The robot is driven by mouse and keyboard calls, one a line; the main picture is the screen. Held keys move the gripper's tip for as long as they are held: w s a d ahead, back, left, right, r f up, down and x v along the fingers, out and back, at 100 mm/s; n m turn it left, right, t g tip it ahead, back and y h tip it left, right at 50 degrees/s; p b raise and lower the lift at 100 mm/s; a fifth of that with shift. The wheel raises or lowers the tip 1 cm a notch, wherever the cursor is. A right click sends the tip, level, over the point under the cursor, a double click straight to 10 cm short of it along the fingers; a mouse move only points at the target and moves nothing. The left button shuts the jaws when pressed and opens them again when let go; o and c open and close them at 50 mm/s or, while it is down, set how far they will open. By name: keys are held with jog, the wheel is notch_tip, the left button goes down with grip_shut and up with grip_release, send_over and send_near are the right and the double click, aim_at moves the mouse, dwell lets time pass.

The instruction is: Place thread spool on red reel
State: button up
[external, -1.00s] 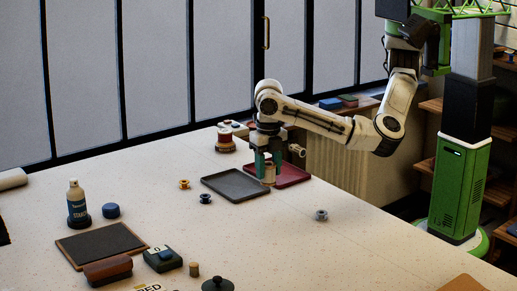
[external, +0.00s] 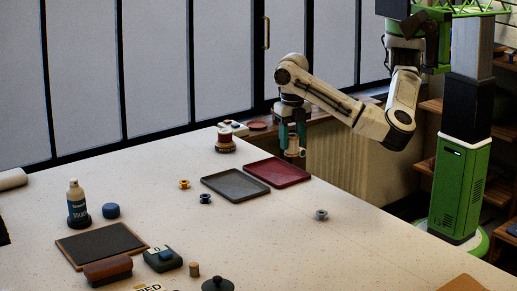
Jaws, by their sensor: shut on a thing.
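My gripper (external: 293,142) is shut on a small beige spool (external: 294,152), which I take as the thread spool. It holds the spool upright in the air, behind and above the dark red tray (external: 277,172), near the table's far edge. The teal fingers hide part of the spool. The red reel (external: 224,141), a red spool with pale flanges on a dark round base, stands at the table's back edge, left of my gripper and clear of it.
A grey tray (external: 236,184) lies left of the red tray. A white item (external: 236,128) sits close behind the red reel. Open tabletop lies left of the reel.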

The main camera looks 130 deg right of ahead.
jog(key=s+d+r+m, duration=0.2)
jog(key=d, duration=0.7)
jog(key=s+d+r+m, duration=0.1)
jog(key=s+d+m, duration=0.1)
jog(key=d, duration=0.7)
jog(key=s+d+r+m, duration=0.35)
jog(key=s+d, duration=0.85)
jog(key=d, duration=0.4)
jog(key=p, duration=0.1)
send_near(225, 131)
jog(key=shift+s+a+f, duration=0.1)
jog(key=shift+s+a, duration=0.15)
jog(key=shift+s, duration=0.3)
jog(key=shift+w+d+f, duration=0.25)
jog(key=shift+w+f, duration=0.05)
jog(key=shift+f, duration=0.2)
jog(key=shift+w+d+f+p, duration=0.15)
jog(key=shift+f+p, duration=0.3)
jog(key=shift+f, duration=1.35)
jog(key=o, duration=1.1)
jog(key=shift+f, duration=0.1)
jog(key=shift+c, duration=0.2)
